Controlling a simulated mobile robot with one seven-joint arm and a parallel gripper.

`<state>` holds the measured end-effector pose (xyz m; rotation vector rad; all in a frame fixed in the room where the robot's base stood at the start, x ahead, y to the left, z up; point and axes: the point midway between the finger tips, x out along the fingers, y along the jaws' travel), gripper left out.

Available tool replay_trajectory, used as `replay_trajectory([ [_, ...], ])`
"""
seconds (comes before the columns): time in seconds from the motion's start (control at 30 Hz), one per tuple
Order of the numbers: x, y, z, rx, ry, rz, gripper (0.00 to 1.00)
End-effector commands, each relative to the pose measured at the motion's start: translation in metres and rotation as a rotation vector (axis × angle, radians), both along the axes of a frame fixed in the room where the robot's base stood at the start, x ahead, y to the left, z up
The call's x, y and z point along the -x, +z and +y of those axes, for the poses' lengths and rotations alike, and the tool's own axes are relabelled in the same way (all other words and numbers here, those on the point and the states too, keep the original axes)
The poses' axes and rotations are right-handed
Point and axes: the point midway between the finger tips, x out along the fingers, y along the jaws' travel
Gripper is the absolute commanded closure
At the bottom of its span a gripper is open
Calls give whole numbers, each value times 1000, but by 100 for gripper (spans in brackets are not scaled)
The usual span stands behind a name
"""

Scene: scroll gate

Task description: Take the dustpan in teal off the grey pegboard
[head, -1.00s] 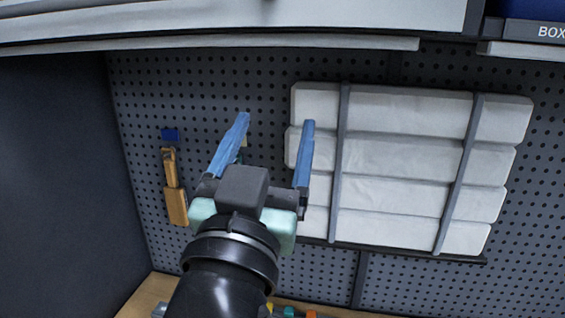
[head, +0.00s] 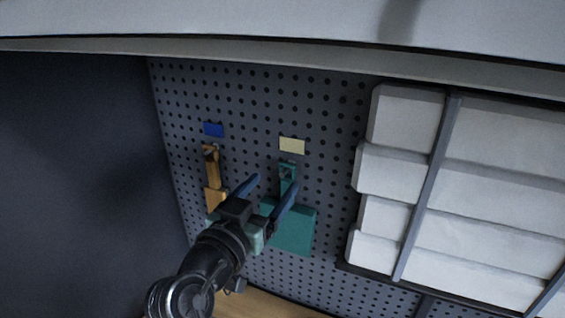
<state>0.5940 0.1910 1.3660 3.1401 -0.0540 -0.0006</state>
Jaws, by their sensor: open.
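The teal dustpan (head: 294,232) hangs on the grey pegboard (head: 330,110), its handle (head: 287,174) up and its wide pan below. A pale yellow label (head: 292,145) is above it. My gripper (head: 271,186) is open, its two blue fingers pointing up toward the board. In the picture its right finger overlaps the left part of the dustpan, and its left finger lies between the dustpan and an orange tool. Nothing is between the fingers that I can make out as held. I cannot tell how far the fingers are from the board. My gripper hides the pan's left edge.
The orange tool (head: 214,180) hangs left of the dustpan under a blue label (head: 213,130). Strapped white packs (head: 400,180) sit on the right. A shelf edge (head: 250,62) runs above, a dark side wall (head: 80,170) stands left, and a wooden surface (head: 270,304) is below.

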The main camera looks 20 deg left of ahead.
Motion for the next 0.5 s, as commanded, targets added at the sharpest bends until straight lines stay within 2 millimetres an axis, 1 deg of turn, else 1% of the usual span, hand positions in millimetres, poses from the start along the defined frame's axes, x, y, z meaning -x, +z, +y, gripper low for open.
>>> replay_trajectory([
  [0.03,-10,4,-1,1,-3,1,22],
  [0.2,-38,3,-2,0,-1,1,22],
  [0.33,-51,2,-2,-1,-1,0,22],
  [0.5,-61,1,-3,0,-1,0,22],
])
